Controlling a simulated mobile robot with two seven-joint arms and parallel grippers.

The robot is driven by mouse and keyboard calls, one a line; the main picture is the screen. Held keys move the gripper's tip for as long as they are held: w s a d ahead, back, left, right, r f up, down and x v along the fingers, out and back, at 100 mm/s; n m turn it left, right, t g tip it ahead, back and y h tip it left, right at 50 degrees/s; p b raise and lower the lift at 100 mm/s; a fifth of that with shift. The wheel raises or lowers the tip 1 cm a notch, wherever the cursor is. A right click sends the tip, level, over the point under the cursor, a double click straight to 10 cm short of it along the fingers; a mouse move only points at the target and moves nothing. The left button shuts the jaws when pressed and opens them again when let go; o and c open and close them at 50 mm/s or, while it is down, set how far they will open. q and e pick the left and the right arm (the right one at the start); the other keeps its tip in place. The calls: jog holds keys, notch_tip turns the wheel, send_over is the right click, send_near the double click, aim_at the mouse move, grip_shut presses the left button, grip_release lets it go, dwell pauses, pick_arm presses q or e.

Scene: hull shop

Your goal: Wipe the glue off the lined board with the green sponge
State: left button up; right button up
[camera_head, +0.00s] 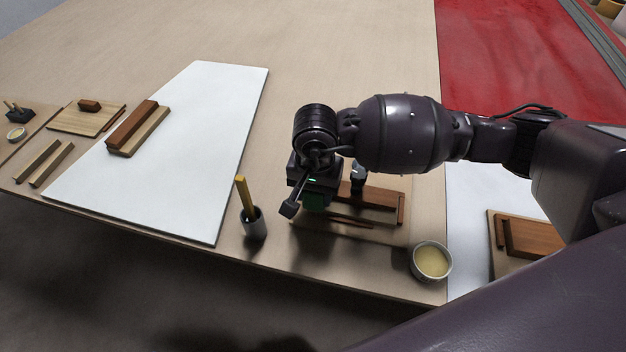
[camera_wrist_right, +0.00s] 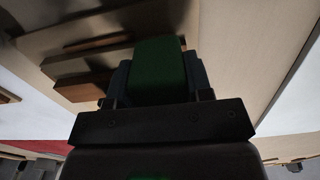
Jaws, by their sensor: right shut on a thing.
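My right gripper (camera_head: 316,196) is shut on the green sponge (camera_head: 314,203), which shows as a dark green block between the fingers. The sponge also fills the top middle of the right wrist view (camera_wrist_right: 158,70). The gripper is above the left part of a wooden board with reddish-brown strips (camera_head: 372,211), which looks like the lined board. I cannot tell whether the sponge touches it. The gripper hides part of this board, and no glue can be made out on it. In the right wrist view brown strips (camera_wrist_right: 85,80) lie left of the sponge. My left gripper is not in view.
A dark cup with a yellow-handled tool (camera_head: 253,226) stands left of the gripper. A bowl of pale yellow stuff (camera_head: 432,262) is near the front edge. A white sheet (camera_head: 190,130) carries a brown block on a board (camera_head: 138,128). The table's far middle is clear.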

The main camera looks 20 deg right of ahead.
aim_at(344, 213)
jog(key=shift+s+d+f, duration=0.1)
jog(key=shift+f, duration=0.65)
jog(key=s+d, duration=0.1)
jog(key=s+d+p, duration=0.1)
jog(key=d, duration=0.1)
jog(key=shift+s+d+r, duration=0.1)
jog(key=shift+d+r, duration=0.1)
jog(key=shift+r, duration=0.2)
jog(key=shift+s+d, duration=0.35)
jog(key=shift+d, duration=0.2)
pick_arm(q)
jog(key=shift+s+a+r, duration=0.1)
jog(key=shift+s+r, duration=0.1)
pick_arm(e)
jog(key=shift+s+d+f, duration=0.1)
jog(key=shift+s+d, duration=0.2)
jog(key=shift+d, duration=0.05)
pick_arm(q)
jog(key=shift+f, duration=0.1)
pick_arm(e)
jog(key=shift+f, duration=0.2)
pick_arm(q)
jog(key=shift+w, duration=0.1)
